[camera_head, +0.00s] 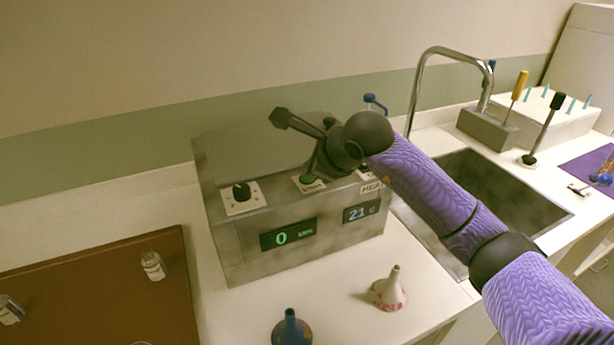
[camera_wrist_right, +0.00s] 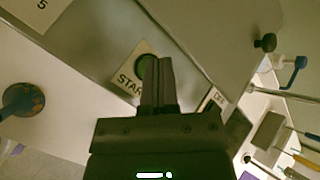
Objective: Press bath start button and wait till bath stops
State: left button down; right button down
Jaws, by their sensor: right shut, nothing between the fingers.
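The bath (camera_head: 225,235) is a grey metal box on the counter, with a lid on top. The closed fingers also show in the wrist view (camera_wrist_right: 158,62). The left display (camera_head: 288,234) reads 0 and the right display (camera_head: 361,211) reads 21 C. My left gripper is out of view.
A black dial (camera_head: 241,191) is left of the button. A white funnel-shaped bottle (camera_head: 390,290) and a blue one (camera_head: 291,329) stand in front. A brown board (camera_head: 100,290) with small jars lies left. A sink (camera_head: 480,180) with a tall faucet (camera_head: 416,90) is right, behind my arm.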

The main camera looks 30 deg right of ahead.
jog(key=shift+f, duration=0.2)
dwell(0.5)
jog(key=shift+r+p, duration=0.4)
jog(key=shift+r, duration=0.4)
notch_tip(320, 180, up, 5)
jog(key=p, duration=0.4)
jog(key=shift+r, duration=0.1)
